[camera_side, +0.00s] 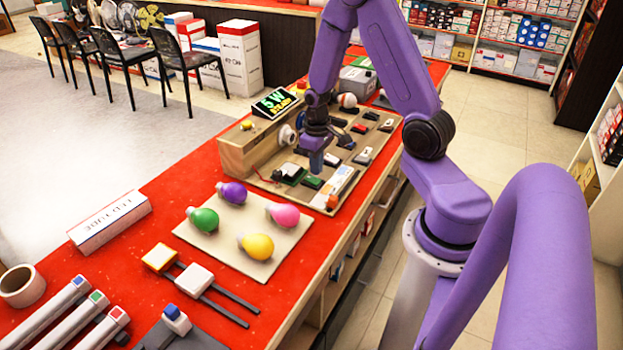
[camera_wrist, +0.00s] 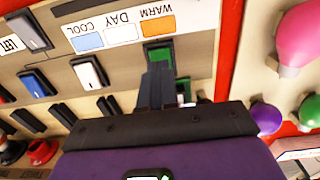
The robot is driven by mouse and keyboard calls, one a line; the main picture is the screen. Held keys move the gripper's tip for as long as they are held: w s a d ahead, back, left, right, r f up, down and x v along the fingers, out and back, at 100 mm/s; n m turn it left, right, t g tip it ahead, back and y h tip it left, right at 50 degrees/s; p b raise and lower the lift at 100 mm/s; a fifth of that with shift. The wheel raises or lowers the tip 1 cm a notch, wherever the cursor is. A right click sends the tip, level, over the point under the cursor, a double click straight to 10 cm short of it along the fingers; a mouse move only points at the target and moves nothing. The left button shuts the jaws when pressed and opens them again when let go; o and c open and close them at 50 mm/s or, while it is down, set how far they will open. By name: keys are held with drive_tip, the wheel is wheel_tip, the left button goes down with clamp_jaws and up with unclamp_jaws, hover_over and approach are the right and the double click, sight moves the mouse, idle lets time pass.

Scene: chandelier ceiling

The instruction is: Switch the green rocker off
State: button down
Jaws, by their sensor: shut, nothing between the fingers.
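The board (camera_side: 258,178) of switches lies on the red counter. A green rocker (camera_side: 312,183) sits near its front edge, and in the wrist view a green rocker (camera_wrist: 159,53) shows beside the colour labels. My gripper (camera_side: 317,165) is shut and empty, pointing down just above the board, close to the green rocker. In the wrist view the shut fingers (camera_wrist: 158,85) reach to the near end of that rocker and partly cover it. I cannot tell whether they touch it. Another green part (camera_wrist: 184,90) shows beside the fingers, partly hidden.
Other rockers stand around it, including a white one (camera_wrist: 89,72) and a blue one (camera_wrist: 37,83). A display reading 5 W (camera_side: 274,103) stands at the board's back. Coloured bulbs lie on a pale mat (camera_side: 263,270) in front of the board.

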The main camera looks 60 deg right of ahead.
sight(315, 183)
drive_tip(key=shift+r, duration=2.15)
drive_tip(key=s+a+r+n, duration=0.3)
drive_tip(key=a+r, duration=0.1)
drive_tip(key=a, duration=0.4)
drive_tip(key=s+a+r+n, duration=0.3)
drive_tip(key=a, duration=0.5)
drive_tip(key=s+a+r+n, duration=0.2)
drive_tip(key=s+n, duration=0.1)
drive_tip(key=s, duration=0.4)
drive_tip(key=s+a+r+n, duration=0.3)
drive_tip(key=s, duration=0.4)
drive_tip(key=shift+a+r+n, duration=0.15)
drive_tip(key=shift+r+n, duration=0.1)
drive_tip(key=shift+n, duration=0.05)
